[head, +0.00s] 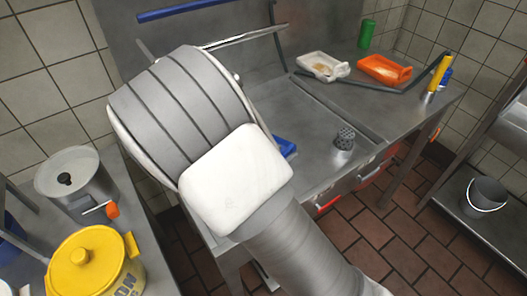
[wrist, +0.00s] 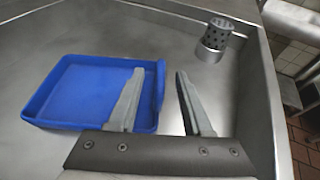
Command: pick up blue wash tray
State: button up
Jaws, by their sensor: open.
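The blue wash tray (wrist: 85,95) lies flat on the metal sink surface in the wrist view, left of centre. In the head view only a small blue piece of it (head: 285,147) shows beside my arm, which hides the rest. My gripper (wrist: 160,75) is open in the wrist view. Its left finger overlaps the tray's right part in the picture, and its right finger is to the right of the tray's right wall. I cannot tell whether either finger touches the tray. The fingers are hidden in the head view.
A perforated metal cylinder (wrist: 216,38) stands on the metal surface (wrist: 185,50) right of the tray; it also shows in the head view (head: 345,138). A white tray (head: 322,66) and an orange tray (head: 384,69) sit on the right counter. A yellow pot (head: 95,265) stands at lower left.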

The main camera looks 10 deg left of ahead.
aim_at(292, 145)
jog(key=b+x, duration=0.1)
jog(key=x, duration=0.5)
jog(key=shift+f, duration=0.1)
jog(key=shift+s, duration=0.1)
grip_shut()
